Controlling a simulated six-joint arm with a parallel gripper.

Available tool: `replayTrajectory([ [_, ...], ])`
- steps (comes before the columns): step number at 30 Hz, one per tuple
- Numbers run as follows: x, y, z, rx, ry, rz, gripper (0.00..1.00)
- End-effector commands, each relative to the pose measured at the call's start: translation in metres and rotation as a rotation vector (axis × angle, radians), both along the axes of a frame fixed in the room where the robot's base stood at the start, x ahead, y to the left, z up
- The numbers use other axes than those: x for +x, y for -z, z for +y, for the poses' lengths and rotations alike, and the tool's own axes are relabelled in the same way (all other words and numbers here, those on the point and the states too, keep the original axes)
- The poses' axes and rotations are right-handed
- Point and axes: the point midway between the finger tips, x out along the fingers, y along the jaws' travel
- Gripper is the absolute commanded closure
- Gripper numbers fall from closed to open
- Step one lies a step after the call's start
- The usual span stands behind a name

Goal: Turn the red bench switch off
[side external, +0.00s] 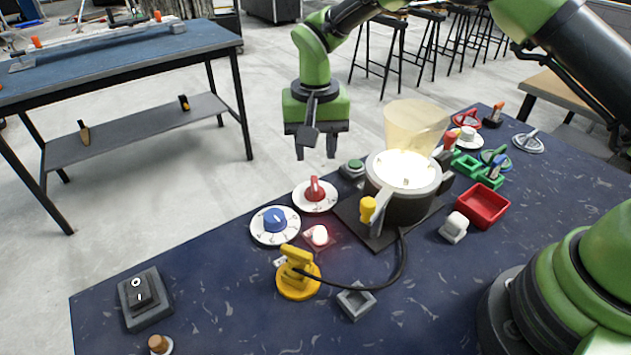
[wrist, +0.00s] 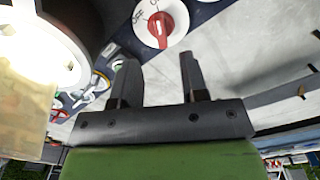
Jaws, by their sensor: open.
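The red switch knob (side external: 314,188) stands on a round white dial (side external: 301,203) near the table's far edge, left of the lit pot. In the wrist view the red knob (wrist: 160,27) is at the top centre, on a white dial with OFF lettering to its left. I cannot tell which mark the knob points to. My gripper (side external: 315,152) is open and empty, hanging above and behind the knob in the side view. In the wrist view the two fingers of my gripper (wrist: 158,65) are apart, with the knob beyond their tips and not touched.
A blue knob (side external: 275,219) on a white dial is beside the red one. A small glowing button (side external: 320,235) sits in front. The bright pot (side external: 403,190) and green button (side external: 354,168) stand to the right. A yellow lever (side external: 298,270) and black switch box (side external: 144,298) are nearer.

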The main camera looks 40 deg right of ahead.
Motion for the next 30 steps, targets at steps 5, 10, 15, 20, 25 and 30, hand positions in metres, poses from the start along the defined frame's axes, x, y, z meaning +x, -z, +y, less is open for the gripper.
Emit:
replayTrajectory([
  [5,-0.001,0.036,0.0,-0.001,0.0,0.005,0.6],
  [10,-0.001,0.064,0.0,0.0,-0.001,0.004,0.6],
  [15,-0.001,0.079,0.0,0.001,0.0,0.001,0.6],
  [20,0.0,0.082,0.0,0.001,-0.001,-0.001,0.6],
  [25,0.0,0.081,0.0,0.001,-0.001,-0.001,0.62],
  [30,0.0,0.081,0.0,0.001,-0.001,-0.001,1.0],
])
